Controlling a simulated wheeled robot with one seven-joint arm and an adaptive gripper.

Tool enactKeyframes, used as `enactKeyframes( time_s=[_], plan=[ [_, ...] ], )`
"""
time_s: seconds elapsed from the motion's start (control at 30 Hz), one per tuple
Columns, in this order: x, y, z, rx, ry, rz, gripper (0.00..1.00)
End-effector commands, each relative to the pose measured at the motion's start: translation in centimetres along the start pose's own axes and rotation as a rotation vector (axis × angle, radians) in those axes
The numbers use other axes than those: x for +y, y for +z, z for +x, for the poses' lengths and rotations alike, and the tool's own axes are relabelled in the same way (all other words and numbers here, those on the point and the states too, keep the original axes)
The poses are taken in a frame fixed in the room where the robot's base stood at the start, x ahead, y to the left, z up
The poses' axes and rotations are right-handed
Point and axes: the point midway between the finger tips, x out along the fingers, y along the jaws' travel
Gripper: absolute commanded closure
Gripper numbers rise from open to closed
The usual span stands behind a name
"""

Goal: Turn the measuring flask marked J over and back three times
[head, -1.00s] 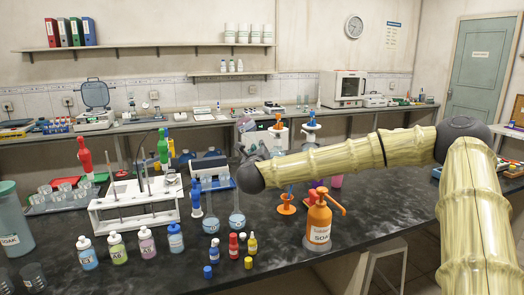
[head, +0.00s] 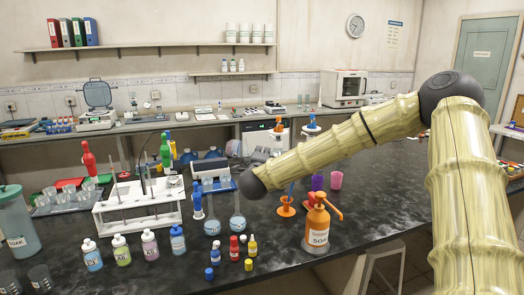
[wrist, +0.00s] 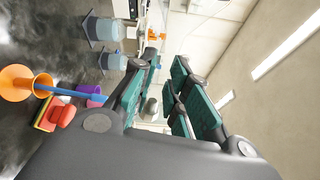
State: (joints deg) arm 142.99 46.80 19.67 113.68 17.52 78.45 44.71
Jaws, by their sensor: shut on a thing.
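My gripper (wrist: 160,98) is above the bench in the middle of the head view, mostly hidden behind my own wrist. In the wrist view its green-padded fingers are closed around a small pale, greyish piece (wrist: 151,107). Most of the held thing is hidden, and I cannot read a mark on it. Two round flasks with blue liquid stand on the bench below and left of my gripper, a left one (head: 212,227) and a right one (head: 238,224). Their marks are too small to read, so I cannot tell which flask is J.
A white rack (head: 140,212) stands left of the flasks. Small dropper bottles (head: 234,247) and an orange soap pump bottle (head: 318,228) stand in front.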

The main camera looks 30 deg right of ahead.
Motion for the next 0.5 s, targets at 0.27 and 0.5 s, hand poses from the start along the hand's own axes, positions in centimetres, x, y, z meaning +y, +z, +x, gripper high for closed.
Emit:
enactKeyframes(
  time_s=[0.27, 0.5],
  plan=[
    [-0.67, 0.34, -0.05, -0.002, -0.001, -0.189, 1.00],
    [-0.71, 0.46, -0.07, -0.003, -0.002, -0.360, 1.00]
  ],
)
